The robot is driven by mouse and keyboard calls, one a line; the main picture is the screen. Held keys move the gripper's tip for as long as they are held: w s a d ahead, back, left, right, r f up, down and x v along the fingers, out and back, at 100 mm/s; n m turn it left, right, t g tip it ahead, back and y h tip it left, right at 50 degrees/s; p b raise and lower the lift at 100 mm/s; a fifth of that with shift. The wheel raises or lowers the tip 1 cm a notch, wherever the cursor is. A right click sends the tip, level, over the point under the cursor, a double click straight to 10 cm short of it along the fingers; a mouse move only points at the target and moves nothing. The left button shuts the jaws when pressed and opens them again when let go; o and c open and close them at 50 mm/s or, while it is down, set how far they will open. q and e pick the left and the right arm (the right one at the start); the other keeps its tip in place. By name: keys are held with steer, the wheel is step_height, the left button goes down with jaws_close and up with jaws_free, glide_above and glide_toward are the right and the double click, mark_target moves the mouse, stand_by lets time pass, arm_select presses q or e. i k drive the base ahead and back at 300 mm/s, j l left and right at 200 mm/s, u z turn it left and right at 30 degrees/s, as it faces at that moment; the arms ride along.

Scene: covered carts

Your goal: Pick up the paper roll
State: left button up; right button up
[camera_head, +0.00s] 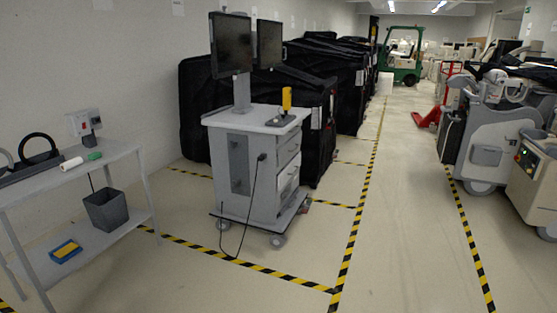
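A small white roll (71,164), which looks like the paper roll, lies on its side on the top of the grey side table (130,150) at the left. One of its ends looks reddish. A small green item (94,156) lies just to its right. Neither of my grippers shows in this view, so whether they are open or shut is hidden.
A dark bin (106,210) and a blue-and-yellow box (65,251) sit on the table's lower shelf. A grey cart (228,160) with two monitors stands in the middle. Black covered carts (195,110) stand behind it. The taped aisle (400,200) is clear.

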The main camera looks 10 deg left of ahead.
mark_target(74, 162)
steer(key=i+u, duration=0.3)
steer(key=i, duration=0.3)
steer(key=i+l+u, duration=0.1)
steer(key=i+u, duration=0.15)
steer(key=i, duration=0.4)
steer(key=i+l+u, duration=0.3)
steer(key=i, duration=0.3)
steer(key=i+j+u, duration=0.1)
steer(key=i+u, duration=0.3)
steer(key=i+l+u, duration=0.15)
steer(key=i+u, duration=0.25)
steer(key=i, duration=0.25)
steer(key=i+l+u, duration=0.35)
steer(key=i, duration=0.15)
steer(key=i+l+u, duration=0.25)
steer(key=i+u, duration=0.15)
steer(key=i, duration=0.1)
